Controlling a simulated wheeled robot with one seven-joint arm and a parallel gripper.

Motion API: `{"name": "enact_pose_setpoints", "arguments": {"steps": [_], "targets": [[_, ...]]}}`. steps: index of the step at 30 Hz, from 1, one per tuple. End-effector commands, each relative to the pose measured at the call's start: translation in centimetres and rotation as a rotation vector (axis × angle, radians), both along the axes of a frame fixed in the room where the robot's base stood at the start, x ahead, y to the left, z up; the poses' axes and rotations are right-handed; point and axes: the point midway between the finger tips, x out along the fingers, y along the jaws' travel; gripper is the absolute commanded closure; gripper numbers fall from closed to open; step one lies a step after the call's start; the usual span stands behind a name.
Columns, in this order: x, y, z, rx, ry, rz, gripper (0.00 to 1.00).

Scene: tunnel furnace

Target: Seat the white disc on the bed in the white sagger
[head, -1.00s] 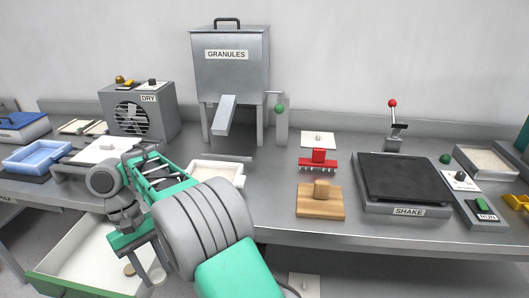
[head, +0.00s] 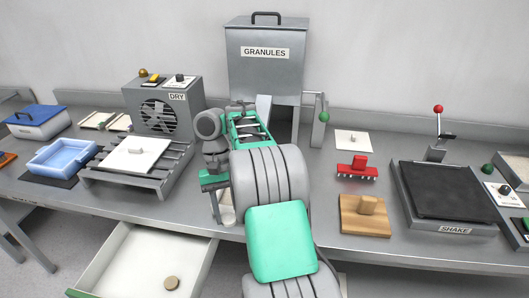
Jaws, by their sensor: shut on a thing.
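My gripper (head: 222,206) is over the bench's front edge, to the right of the open drawer, pointing down. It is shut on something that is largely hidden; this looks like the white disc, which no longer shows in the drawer. The white sagger, a shallow tray in front of the granule hopper in the earlier head view, is now mostly or wholly hidden behind my arm. A pale patch shows beside the fingers; I cannot tell whether it is disc or sagger. The bed inside the sagger is not visible.
A brown disc (head: 171,283) lies in the open drawer (head: 118,262). A white plate with a knob (head: 138,153) rests on a rack left of the gripper. The hopper (head: 265,75) stands behind my arm. A red comb (head: 357,167) and wooden block (head: 365,215) lie right.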

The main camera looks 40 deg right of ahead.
Motion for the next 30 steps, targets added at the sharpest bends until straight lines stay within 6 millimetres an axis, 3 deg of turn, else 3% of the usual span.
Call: {"name": "enact_pose_setpoints", "arguments": {"steps": [1, 8, 11, 15, 24, 30], "targets": [[-0.7, -1.9, 2.1, 0.002, 0.002, -0.073, 1.0], [-3.2, -9.7, 5.0, 0.01, 0.0, -0.516, 1.0], [-3.1, -12.5, 5.1, 0.002, -0.004, -0.783, 1.0], [-1.5, -15.0, 4.3, -0.016, -0.01, -1.149, 1.0], [2.9, -17.2, 3.5, -0.004, -0.002, -1.728, 1.0], [3.4, -17.4, 2.9, -0.001, 0.001, -1.812, 1.0]]}}
